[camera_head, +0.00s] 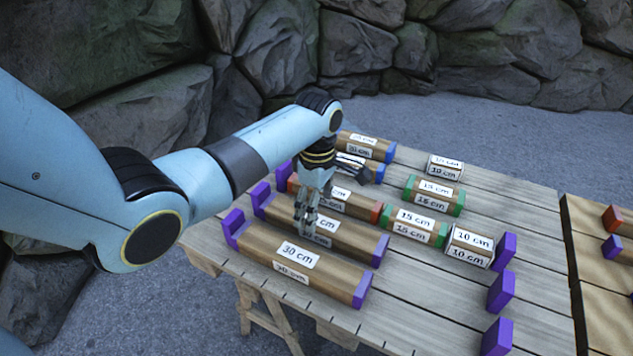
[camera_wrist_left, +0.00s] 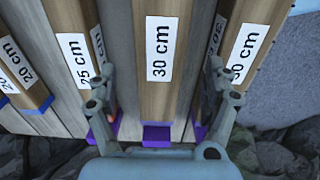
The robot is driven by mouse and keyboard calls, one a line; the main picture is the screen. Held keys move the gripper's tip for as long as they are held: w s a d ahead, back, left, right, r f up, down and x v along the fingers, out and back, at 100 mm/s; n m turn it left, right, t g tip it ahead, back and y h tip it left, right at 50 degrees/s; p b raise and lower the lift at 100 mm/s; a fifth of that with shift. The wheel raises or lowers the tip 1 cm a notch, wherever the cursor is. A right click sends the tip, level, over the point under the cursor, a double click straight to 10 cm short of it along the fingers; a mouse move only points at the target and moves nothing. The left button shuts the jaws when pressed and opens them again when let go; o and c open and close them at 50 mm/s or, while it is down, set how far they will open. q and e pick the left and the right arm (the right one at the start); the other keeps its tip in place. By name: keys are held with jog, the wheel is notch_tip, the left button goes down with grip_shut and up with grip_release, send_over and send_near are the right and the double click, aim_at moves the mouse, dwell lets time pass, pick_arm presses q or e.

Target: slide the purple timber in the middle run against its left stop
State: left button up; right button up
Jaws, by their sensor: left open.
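The middle-run timber (camera_head: 345,238) is a brown 30 cm bar with purple ends; in the left wrist view (camera_wrist_left: 170,95) it runs down the picture's middle. Its left stop (camera_head: 261,194) is a purple block, also in the left wrist view (camera_wrist_left: 157,138). The timber's left end lies close to this stop; I cannot tell whether they touch. My left gripper (camera_head: 306,226) is open and points down over the timber. In the left wrist view its fingers (camera_wrist_left: 157,88) show on either side of the timber. It hides part of the timber in the head view. My right gripper is out of view.
The near run holds another 30 cm timber (camera_head: 322,277). The far run holds a red-ended timber (camera_head: 362,206), a green-ended 15 cm piece (camera_head: 414,226) and a 10 cm block (camera_head: 469,245). Purple right stops (camera_head: 500,292) stand beyond bare planks. More pieces lie behind.

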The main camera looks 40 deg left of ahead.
pick_arm(q)
notch_tip(320, 180, up, 8)
jog(key=shift+f, duration=0.25)
dwell(0.5)
